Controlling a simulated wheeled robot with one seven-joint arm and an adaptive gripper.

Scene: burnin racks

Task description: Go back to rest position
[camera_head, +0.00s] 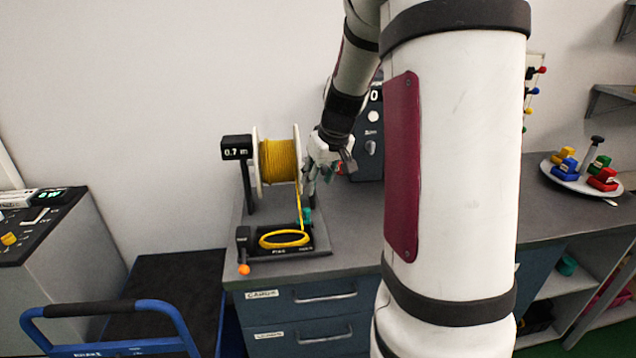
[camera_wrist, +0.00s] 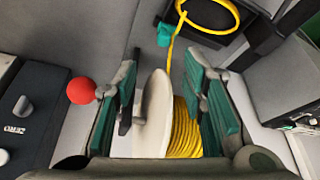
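My gripper (camera_head: 316,172) is just right of the cable spool in the head view, above the grey worktop (camera_head: 350,238). In the wrist view my gripper (camera_wrist: 163,68) has its two teal-padded fingers wide apart, with nothing held between them. The spool's pale flange (camera_wrist: 152,115) and its yellow cable (camera_wrist: 184,132) show behind the fingers. I cannot tell whether a finger touches the spool. The spool (camera_head: 280,160) stands upright on its holder, with cable running down to a yellow coil (camera_head: 285,239). My arm hides much of the worktop's middle.
A display reading 0.7 m (camera_head: 236,148) stands left of the spool. A dark device (camera_head: 369,140) is behind my gripper. A red ball (camera_wrist: 80,91) is left of the fingers in the wrist view. A plate (camera_head: 572,184) with coloured blocks is far right; a blue-handled cart (camera_head: 110,309) is front left.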

